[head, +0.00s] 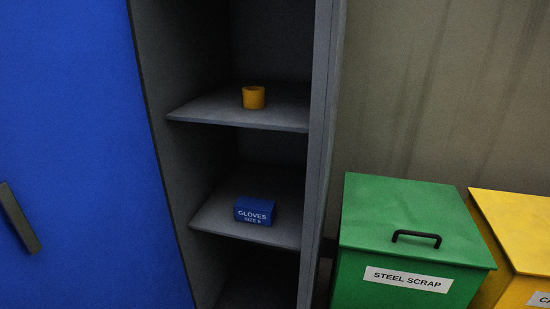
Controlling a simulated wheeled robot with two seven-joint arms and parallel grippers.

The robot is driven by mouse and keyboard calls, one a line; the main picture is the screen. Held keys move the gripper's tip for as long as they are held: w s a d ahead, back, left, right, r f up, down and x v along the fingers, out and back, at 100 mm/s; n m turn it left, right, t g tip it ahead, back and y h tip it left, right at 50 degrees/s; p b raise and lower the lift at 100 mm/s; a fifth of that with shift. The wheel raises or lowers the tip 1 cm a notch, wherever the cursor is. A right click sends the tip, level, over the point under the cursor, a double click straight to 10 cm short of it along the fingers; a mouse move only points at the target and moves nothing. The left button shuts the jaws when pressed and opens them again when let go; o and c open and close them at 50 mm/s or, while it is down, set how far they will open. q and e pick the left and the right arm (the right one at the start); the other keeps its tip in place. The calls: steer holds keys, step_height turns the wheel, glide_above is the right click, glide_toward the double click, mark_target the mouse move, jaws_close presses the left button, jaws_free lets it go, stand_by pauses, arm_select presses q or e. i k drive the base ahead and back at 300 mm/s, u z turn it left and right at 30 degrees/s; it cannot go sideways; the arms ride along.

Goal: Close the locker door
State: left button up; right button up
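A grey locker (318,150) stands open in the middle of the head view, with its shelves showing. Its blue door (85,120) swings out on the left side and fills the left of the view. A dark handle (19,218) is on the door near the left edge. The door's left edge is out of view. Neither of my grippers shows in the head view.
A yellow roll (253,97) sits on the upper shelf and a blue gloves box (255,211) on the lower shelf, both inside the locker. A green steel scrap bin (400,215) and a yellow bin (515,230) stand to the right, by the wall.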

mark_target(78, 157)
steer(key=k, duration=0.5)
steer(key=u, duration=1)
steer(key=i, duration=0.25)
steer(key=z, duration=0.25)
